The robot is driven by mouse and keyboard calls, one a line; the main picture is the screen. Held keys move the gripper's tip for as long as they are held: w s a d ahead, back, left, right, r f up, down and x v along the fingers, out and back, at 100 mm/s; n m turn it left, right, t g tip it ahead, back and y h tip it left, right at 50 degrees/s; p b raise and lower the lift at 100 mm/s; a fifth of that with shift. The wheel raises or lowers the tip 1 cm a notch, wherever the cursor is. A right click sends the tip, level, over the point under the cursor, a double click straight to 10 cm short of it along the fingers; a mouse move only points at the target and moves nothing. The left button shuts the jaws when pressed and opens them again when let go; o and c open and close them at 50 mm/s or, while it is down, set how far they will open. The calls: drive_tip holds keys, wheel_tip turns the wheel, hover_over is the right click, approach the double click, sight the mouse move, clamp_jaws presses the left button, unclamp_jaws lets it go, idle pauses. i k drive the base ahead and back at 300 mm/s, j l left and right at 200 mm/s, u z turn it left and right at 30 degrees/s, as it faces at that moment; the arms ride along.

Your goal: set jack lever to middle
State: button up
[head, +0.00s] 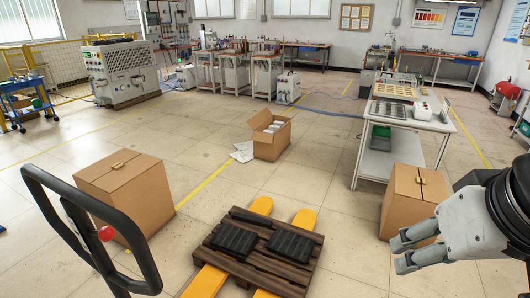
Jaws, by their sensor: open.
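A pallet jack stands in front of me in the head view. Its black loop handle (92,226) rises at the lower left, tilted. A small red knob (106,233) shows inside the loop, probably the lever's end; the lever's exact setting cannot be told. The yellow forks (207,282) run under a brown wooden pallet (290,268) with black blocks (291,245) on it. My gripper (403,253) is at the lower right, open and empty, its fingers pointing left. It is far to the right of the handle, with the pallet between them.
Closed cardboard boxes stand behind the handle (128,195) and behind my gripper (405,205). An open box (270,138) sits farther back. A white worktable (411,119) stands at the right. Machines line the back. The floor between the boxes is mostly clear.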

sight(107, 234)
drive_tip(key=u, duration=1.45)
